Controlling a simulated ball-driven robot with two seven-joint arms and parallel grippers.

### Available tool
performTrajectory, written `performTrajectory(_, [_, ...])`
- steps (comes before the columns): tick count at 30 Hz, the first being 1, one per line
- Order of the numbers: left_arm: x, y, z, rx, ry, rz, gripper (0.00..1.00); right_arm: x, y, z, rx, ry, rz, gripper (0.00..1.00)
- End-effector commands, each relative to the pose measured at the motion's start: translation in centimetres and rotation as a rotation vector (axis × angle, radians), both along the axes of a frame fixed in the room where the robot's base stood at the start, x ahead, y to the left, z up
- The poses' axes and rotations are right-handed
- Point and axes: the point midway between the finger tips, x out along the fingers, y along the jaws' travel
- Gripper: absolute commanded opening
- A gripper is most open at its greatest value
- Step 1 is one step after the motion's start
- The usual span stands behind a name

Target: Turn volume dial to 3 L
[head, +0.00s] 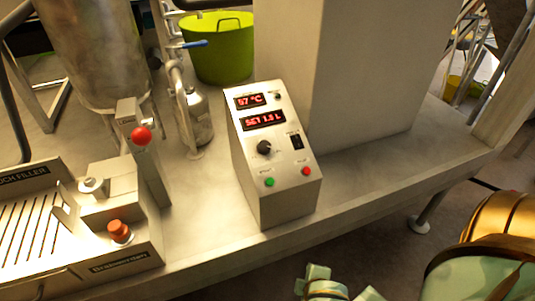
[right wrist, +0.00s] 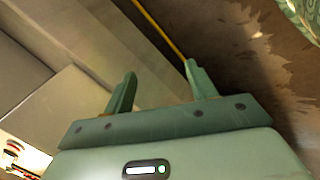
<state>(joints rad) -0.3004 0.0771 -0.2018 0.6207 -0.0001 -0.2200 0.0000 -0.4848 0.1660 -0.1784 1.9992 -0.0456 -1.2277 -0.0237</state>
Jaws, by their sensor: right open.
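The volume dial (head: 264,147) is a black knob on the sloped face of a metal control box (head: 272,190) in the middle of the head view. The red display above it (head: 264,120) reads "SET 1.9 L" or similar; the last digit is hard to read. My right gripper (head: 335,285) shows at the bottom of the head view, below and right of the box, apart from it. In the right wrist view the right gripper (right wrist: 158,85) is open with nothing between its green fingers. My left gripper is not in view.
An upper display (head: 249,100) reads about 67 °C. A green button (head: 269,182), a red button (head: 306,171) and a black switch (head: 296,141) sit near the dial. A filler with a red knob (head: 141,135) stands left. The bench (head: 375,175) is clear right of the box.

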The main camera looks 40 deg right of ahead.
Motion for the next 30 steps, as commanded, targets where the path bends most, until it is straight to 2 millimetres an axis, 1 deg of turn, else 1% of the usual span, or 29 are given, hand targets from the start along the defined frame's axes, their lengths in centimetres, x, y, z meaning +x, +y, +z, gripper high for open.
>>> performTrajectory(1, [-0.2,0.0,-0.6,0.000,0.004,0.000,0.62,1.2,-0.6,2.2,-0.060,-0.037,0.045,0.57])
performTrajectory(2, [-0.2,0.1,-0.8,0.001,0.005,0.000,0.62,2.0,-1.0,3.9,-0.109,-0.061,0.080,0.57])
performTrajectory(3, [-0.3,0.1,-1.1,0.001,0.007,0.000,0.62,3.2,-1.5,6.4,-0.191,-0.100,0.144,0.57])
performTrajectory(4, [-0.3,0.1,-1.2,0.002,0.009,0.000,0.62,4.2,-1.9,8.3,-0.268,-0.131,0.207,0.57])
performTrajectory(6, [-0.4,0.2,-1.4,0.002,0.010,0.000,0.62,5.9,-2.4,11.5,-0.432,-0.188,0.336,0.57])
performTrajectory(8, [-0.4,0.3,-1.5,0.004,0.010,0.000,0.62,7.2,-2.6,13.6,-0.568,-0.229,0.445,0.57])
performTrajectory(9, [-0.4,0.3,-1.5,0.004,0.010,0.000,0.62,8.0,-2.7,14.8,-0.664,-0.254,0.519,0.57])
performTrajectory(11, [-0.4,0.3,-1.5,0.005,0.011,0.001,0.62,9.1,-2.8,16.3,-0.815,-0.287,0.634,0.57])
performTrajectory(12, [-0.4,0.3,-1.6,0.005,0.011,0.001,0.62,9.8,-2.9,17.2,-0.923,-0.307,0.714,0.57])
performTrajectory(14, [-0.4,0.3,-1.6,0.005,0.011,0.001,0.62,10.7,-3.2,18.4,-1.104,-0.330,0.842,0.57])
performTrajectory(15, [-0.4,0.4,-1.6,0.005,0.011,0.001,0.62,11.2,-3.5,19.1,-1.234,-0.341,0.932,0.57])
performTrajectory(17, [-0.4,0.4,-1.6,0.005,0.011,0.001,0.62,11.7,-4.3,20.0,-1.439,-0.346,1.065,0.57])
performTrajectory(18, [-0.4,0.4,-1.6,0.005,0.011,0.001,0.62,12.0,-4.9,20.5,-1.573,-0.341,1.150,0.57])
performTrajectory(21, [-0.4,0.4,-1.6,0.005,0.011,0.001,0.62,12.0,-7.0,21.4,-1.862,-0.306,1.329,0.57])
performTrajectory(24, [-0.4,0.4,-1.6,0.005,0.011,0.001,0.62,11.8,-8.6,21.9,-2.048,-0.267,1.442,0.57])
performTrajectory(25, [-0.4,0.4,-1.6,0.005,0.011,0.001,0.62,11.7,-9.0,22.0,-2.081,-0.258,1.464,0.57])
performTrajectory(28, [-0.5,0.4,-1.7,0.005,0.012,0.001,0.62,11.8,-9.5,22.1,-2.144,-0.240,1.504,0.57])
performTrajectory(30, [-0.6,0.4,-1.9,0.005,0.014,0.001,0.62,12.4,-9.5,22.1,-2.152,-0.238,1.507,0.57])
